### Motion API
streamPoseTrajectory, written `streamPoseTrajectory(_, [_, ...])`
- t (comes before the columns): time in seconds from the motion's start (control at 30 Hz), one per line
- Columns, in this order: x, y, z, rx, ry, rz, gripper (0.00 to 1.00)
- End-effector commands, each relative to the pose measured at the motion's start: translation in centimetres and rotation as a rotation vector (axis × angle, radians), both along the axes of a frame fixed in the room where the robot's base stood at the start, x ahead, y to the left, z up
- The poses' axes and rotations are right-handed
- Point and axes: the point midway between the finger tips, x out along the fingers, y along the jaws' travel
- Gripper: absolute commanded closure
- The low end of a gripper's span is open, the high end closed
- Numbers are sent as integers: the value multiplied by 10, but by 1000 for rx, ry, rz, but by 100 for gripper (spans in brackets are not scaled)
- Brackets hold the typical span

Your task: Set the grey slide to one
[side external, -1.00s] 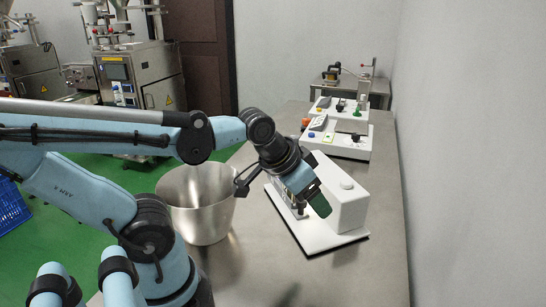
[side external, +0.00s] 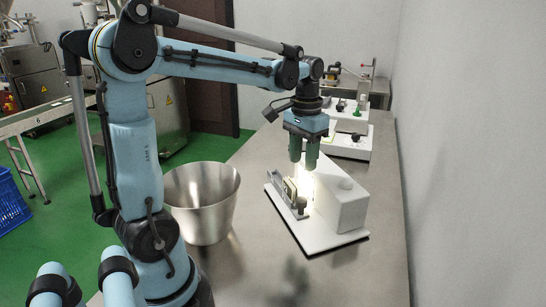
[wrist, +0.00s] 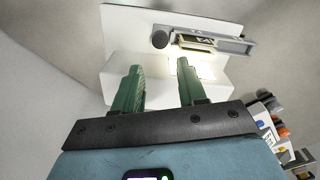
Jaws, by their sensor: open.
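A white device with a flat base (side external: 325,237) and a box-shaped housing (side external: 342,200) stands on the metal table. A grey slide assembly (side external: 284,191) runs along the left side of its base. It also shows as a long grey bar (wrist: 232,45) at the top of the wrist view, with a pale framed piece on it. I cannot read any position marks. My gripper (side external: 303,163) points down with green fingers, open and empty. It is above the device, apart from the slide. In the wrist view the gripper (wrist: 160,72) is below the bar in the picture.
A dark round knob (wrist: 160,40) sits beside the bar's left end. A bright light shines on the base near the slide. A metal bucket (side external: 202,205) stands left of the device. White control boxes (side external: 345,140) stand behind it. The table's front is clear.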

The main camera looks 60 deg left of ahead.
Motion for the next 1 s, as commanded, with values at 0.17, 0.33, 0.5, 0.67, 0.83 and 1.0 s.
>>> streamPoseTrajectory(0.17, [0,0,-24,0,-2,0,59])
streamPoseTrajectory(0.33, [0,0,-50,0,-2,0,59])
streamPoseTrajectory(0.5, [0,0,-75,1,-3,0,59])
streamPoseTrajectory(0.67, [0,0,-95,1,-3,0,59])
streamPoseTrajectory(0.83, [0,-1,-108,1,-3,0,59])
streamPoseTrajectory(1.0, [0,-1,-112,1,-3,0,59])
